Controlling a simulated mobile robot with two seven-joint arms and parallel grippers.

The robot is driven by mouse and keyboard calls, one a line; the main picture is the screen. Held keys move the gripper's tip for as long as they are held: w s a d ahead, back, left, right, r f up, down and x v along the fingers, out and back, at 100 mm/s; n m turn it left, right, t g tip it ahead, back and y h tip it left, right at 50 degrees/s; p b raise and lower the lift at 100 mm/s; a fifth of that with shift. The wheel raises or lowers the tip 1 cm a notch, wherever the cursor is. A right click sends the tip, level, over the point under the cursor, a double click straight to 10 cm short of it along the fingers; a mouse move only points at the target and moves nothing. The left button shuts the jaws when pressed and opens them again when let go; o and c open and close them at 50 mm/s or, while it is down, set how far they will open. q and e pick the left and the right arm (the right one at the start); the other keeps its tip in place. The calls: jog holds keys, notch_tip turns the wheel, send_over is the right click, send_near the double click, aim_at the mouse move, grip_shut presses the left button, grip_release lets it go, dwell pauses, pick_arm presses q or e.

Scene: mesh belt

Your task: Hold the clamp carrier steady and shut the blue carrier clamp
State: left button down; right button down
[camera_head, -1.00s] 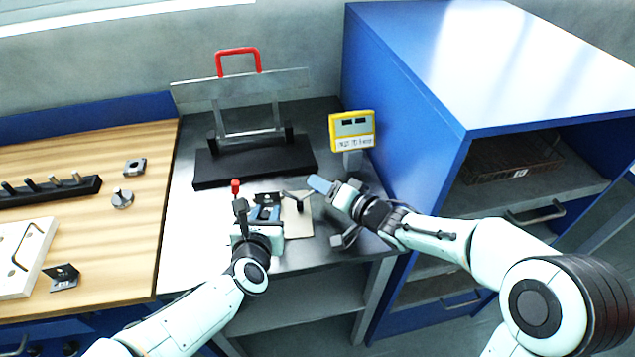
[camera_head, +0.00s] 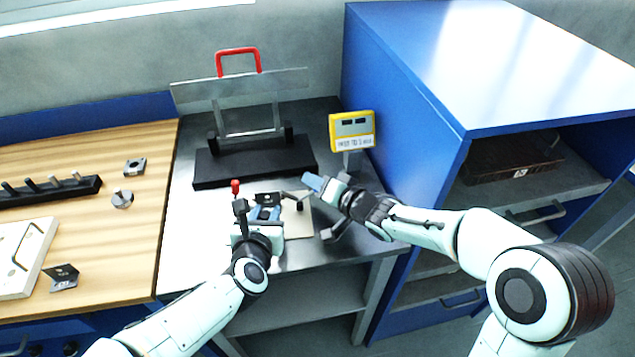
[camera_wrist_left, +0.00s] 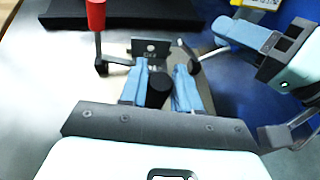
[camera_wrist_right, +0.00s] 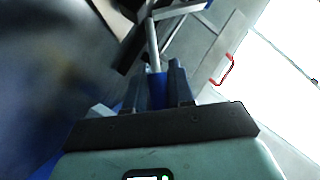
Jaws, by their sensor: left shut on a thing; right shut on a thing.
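The clamp carrier, with a beige plate (camera_head: 299,222) and a dark marked block (camera_wrist_left: 151,48), lies on the metal bench. My left gripper (camera_head: 266,212) is over it, its blue fingers (camera_wrist_left: 161,78) shut around a black knob (camera_wrist_left: 186,93). My right gripper (camera_head: 314,183) is to the right of the carrier, slightly raised. It is shut on the blue handle (camera_wrist_right: 156,94) of the carrier clamp, whose metal rod (camera_wrist_right: 152,45) runs out from between the fingers. The clamp lever also shows in the left wrist view (camera_wrist_left: 210,54), reaching from the carrier towards my right gripper. The clamp's pivot is partly hidden.
A red-tipped lever (camera_head: 235,187) stands upright left of the carrier. A black-based frame with a red handle (camera_head: 237,51) stands behind. A yellow display (camera_head: 352,130) and blue cabinet (camera_head: 400,110) are at right. A wooden table (camera_head: 100,230) with parts is at left.

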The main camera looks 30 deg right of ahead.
jog(key=shift+w+a+r+n+g+h, duration=0.15)
jog(key=shift+a+r+n+g+h, duration=0.25)
jog(key=shift+a+r+n+h, duration=0.15)
jog(key=shift+w+r+n+g+h, duration=0.1)
jog(key=shift+w+n+g+h, duration=0.05)
jog(key=shift+n+g+h, duration=0.25)
jog(key=shift+a, duration=0.1)
jog(key=shift+a+n, duration=0.1)
jog(key=shift+n, duration=0.15)
jog(key=c, duration=1.1)
grip_release()
jog(key=shift+o, duration=0.2)
jog(key=shift+s+r, duration=0.3)
jog(key=shift+s, duration=0.15)
jog(key=v, duration=1.1)
